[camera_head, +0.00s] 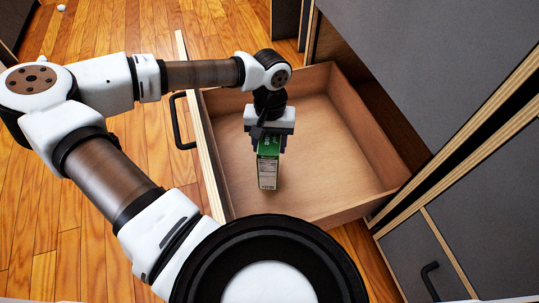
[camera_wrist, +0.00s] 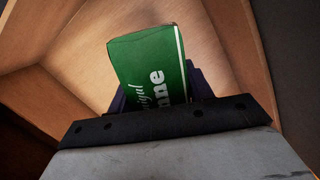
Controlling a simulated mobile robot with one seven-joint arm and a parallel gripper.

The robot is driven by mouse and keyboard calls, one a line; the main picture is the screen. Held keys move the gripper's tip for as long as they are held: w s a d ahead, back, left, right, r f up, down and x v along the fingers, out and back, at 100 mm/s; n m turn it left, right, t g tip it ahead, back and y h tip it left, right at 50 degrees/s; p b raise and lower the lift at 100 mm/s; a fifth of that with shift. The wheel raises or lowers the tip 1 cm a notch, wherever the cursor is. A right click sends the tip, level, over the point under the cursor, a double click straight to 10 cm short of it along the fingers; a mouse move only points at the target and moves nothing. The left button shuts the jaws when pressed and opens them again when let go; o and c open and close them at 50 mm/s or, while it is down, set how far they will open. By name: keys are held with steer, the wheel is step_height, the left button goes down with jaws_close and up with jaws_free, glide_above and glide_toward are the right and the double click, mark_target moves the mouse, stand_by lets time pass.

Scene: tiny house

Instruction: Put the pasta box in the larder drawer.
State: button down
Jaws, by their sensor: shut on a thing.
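The pasta box (camera_head: 268,172) is a green carton with a white label panel. In the head view it hangs or stands below my gripper (camera_head: 268,146), inside the outline of the open larder drawer (camera_head: 330,150). My gripper is shut on the upper part of the box. In the wrist view the green box (camera_wrist: 150,65) with white lettering sits between the dark fingers (camera_wrist: 160,95), with the drawer's wooden floor and walls (camera_wrist: 30,95) around it. I cannot tell whether the bottom of the box touches the drawer floor.
The drawer is pulled out and looks otherwise empty, with free floor to the right of the box. Its front has a black handle (camera_head: 180,120). Grey cabinet fronts (camera_head: 440,70) stand on the right, one with a black handle (camera_head: 430,280). Wooden floor (camera_head: 60,220) lies on the left.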

steer(key=shift+f+b, duration=0.9)
steer(key=shift+f, duration=1.3)
steer(key=shift+f, duration=0.3)
steer(key=c, duration=0.6)
jaws_free()
steer(key=shift+r, duration=0.1)
steer(key=r+p, duration=0.1)
steer(key=r, duration=0.3)
steer(key=w+r+p, duration=0.1)
steer(key=r+p, duration=0.1)
steer(key=r, duration=0.2)
steer(key=r+p, duration=0.2)
steer(key=r, duration=0.2)
steer(key=shift+w+r, duration=0.15)
steer(key=shift+w, duration=0.25)
